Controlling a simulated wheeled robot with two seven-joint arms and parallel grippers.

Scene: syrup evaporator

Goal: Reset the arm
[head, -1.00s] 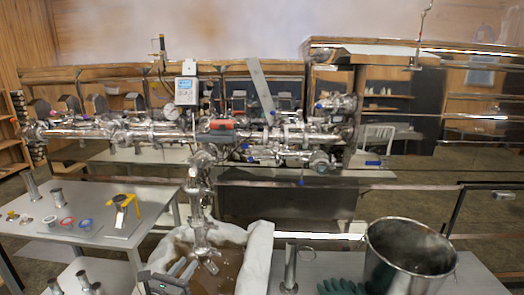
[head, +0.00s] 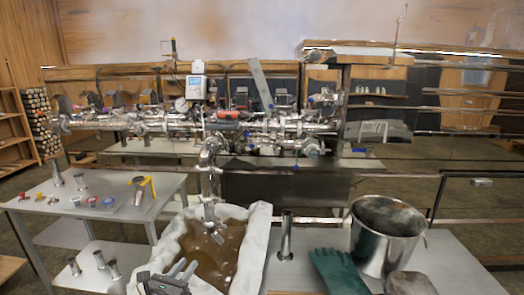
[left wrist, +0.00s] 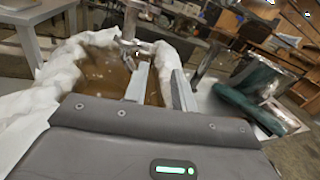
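My left gripper (head: 180,270) is low in the head view, at the near edge of a white-lined tub (head: 257,240) of brown syrup (head: 212,250). In the left wrist view its two fingers (left wrist: 160,88) stand apart with nothing between them, and the tub lies beyond them. My right gripper is not in view.
A steel bucket (head: 380,240) stands on the right table, with a green glove (head: 335,270) in front and a metal cylinder (head: 286,238) to its left. Steel piping (head: 209,165) reaches down over the tub. The left table (head: 100,211) holds small fittings.

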